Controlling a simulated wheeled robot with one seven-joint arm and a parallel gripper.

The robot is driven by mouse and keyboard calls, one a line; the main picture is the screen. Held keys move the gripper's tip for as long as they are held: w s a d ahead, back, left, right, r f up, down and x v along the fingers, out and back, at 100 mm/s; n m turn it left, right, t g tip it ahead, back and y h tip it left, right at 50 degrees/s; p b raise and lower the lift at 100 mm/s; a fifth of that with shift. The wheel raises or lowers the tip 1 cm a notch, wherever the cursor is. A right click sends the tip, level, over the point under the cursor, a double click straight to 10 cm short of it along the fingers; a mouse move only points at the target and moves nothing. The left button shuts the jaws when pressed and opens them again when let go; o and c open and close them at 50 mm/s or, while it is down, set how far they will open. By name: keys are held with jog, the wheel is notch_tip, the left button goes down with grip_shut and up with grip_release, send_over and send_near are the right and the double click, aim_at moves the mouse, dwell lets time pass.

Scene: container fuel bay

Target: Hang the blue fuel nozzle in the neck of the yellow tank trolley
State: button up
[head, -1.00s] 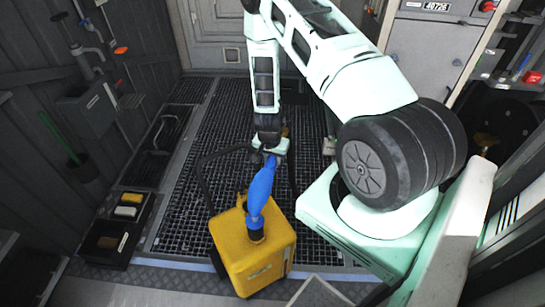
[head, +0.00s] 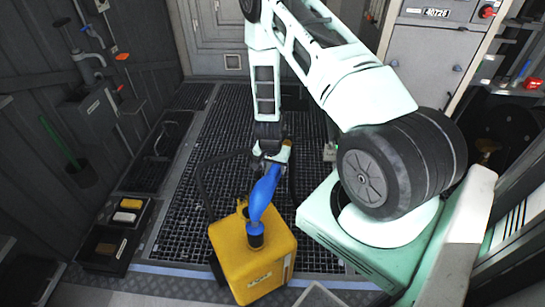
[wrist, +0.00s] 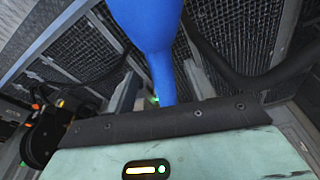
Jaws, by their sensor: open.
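The blue fuel nozzle (head: 264,195) stands slightly tilted, its lower end at the neck of the yellow tank trolley (head: 262,275). Its collar (head: 255,240) sits at the neck opening; how deep the spout reaches is hidden. My gripper (head: 271,160) is open at the nozzle's upper end, above the trolley. In the wrist view the blue nozzle (wrist: 148,30) runs from the top edge down between the jaws, narrowing toward the palm. I cannot tell whether either finger touches it.
A black hose (head: 202,180) loops behind the trolley on the floor grating (head: 185,215). A black tray with blocks (head: 105,250) lies at the left, below a wall-mounted grey box (head: 92,110). A grey cabinet (head: 430,55) stands at the back right.

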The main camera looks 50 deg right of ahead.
jog(key=v, duration=1.7)
jog(key=shift+r, duration=0.2)
